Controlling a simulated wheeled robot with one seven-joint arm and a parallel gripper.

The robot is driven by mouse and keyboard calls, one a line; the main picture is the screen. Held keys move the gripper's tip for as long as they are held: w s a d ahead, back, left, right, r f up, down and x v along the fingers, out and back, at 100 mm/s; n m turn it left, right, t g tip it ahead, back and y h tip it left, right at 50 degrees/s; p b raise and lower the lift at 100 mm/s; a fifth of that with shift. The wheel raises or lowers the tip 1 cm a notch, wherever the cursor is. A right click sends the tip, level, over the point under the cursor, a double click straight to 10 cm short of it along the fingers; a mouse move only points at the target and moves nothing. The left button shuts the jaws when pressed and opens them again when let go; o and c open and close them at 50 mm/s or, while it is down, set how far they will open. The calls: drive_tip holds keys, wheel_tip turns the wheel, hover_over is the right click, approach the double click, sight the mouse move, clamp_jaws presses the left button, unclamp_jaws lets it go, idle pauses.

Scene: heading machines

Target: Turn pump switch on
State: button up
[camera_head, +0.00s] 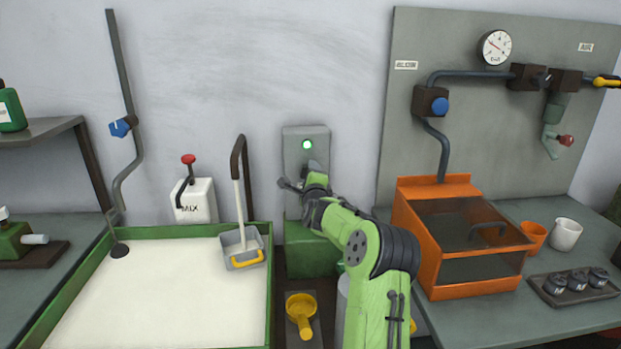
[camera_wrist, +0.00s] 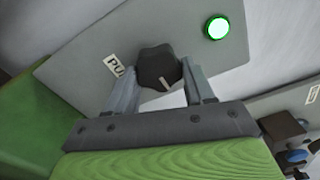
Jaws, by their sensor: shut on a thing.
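The pump switch is a dark round knob (camera_wrist: 158,68) with a pale pointer mark, on a grey panel (camera_head: 296,142). A label beside it begins with "PU"; the rest is hidden by a finger. A round lamp (camera_head: 307,144) on the panel glows green, and it also shows in the wrist view (camera_wrist: 218,28). My gripper (camera_wrist: 162,85) has its two fingers on either side of the knob and is shut on it. In the head view my gripper (camera_head: 303,185) is at the panel below the lamp and hides the knob.
A green box (camera_head: 311,255) stands below the panel. To the left are a white-filled tray with a green rim (camera_head: 40,318), a scoop (camera_head: 242,250) and a MIX box (camera_head: 194,203). An orange machine (camera_head: 455,275) stands right of my arm. A yellow ladle (camera_head: 300,306) lies in front.

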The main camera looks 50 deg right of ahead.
drive_tip(key=shift+f+m, duration=0.1)
drive_tip(key=shift+m, duration=0.4)
drive_tip(key=o, duration=1)
drive_tip(key=shift+o, duration=0.2)
drive_tip(key=v, duration=1.5)
drive_tip(key=shift+s+a, duration=0.25)
drive_tip(key=shift+s, duration=0.05)
drive_tip(key=shift+p, duration=0.3)
